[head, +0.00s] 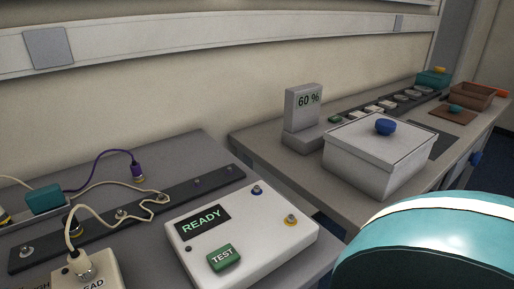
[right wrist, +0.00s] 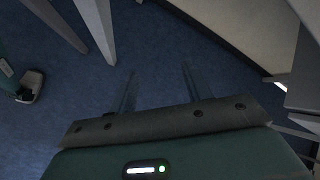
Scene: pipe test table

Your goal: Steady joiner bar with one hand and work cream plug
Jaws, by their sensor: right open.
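A dark joiner bar (head: 185,190) with several metal studs lies across the left table, running from lower left to upper right. My right gripper (right wrist: 160,88) shows in the right wrist view, open and empty over blue floor, away from the bar and plug. My left gripper is in neither view.
A white tester box (head: 290,250) reads READY and has a green TEST button. A lidded grey box (head: 365,165) stands on the second table. Table legs (right wrist: 97,25) stand near my right gripper.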

